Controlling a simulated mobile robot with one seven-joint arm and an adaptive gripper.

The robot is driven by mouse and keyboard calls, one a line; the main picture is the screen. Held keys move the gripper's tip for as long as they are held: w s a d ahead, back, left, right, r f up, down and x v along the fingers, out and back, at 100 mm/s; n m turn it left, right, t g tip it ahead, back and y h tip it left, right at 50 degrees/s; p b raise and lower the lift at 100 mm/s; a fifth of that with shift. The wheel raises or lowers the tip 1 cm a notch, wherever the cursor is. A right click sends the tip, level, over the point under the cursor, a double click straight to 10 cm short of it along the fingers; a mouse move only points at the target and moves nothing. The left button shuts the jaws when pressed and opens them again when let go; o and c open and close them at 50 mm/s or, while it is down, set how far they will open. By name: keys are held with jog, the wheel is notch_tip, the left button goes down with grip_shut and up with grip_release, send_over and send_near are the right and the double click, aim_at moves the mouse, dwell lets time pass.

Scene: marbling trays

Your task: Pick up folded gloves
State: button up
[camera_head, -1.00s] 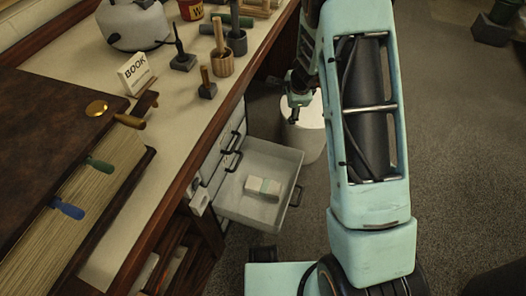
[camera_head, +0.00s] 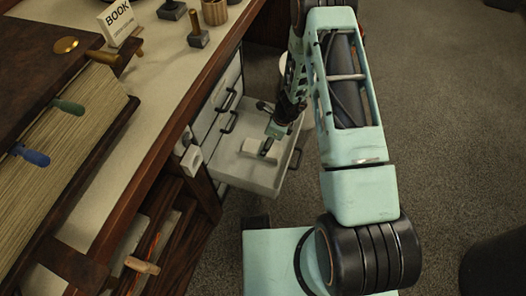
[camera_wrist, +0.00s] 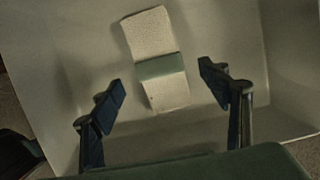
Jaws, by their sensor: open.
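The folded gloves (camera_wrist: 156,42) are a pale, flat bundle with a green band around the middle. They lie on the floor of an open white drawer (camera_head: 233,171). In the head view the bundle (camera_head: 252,146) is partly hidden by my gripper (camera_head: 268,146), which reaches down over the drawer. In the wrist view my gripper (camera_wrist: 162,90) is open, with one dark finger on each side of the bundle's lower half. The fingers do not touch the bundle. How high they are above it I cannot tell exactly.
The drawer's side walls and front panel with its handle (camera_head: 295,158) stand around the bundle. A wooden desk with a pale top (camera_head: 160,75) is at the left, with a large book (camera_head: 62,150) and a "BOOK" sign (camera_head: 119,22).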

jog(key=b+x, duration=0.2)
jog(key=x, duration=0.3)
jog(key=c, duration=1.3)
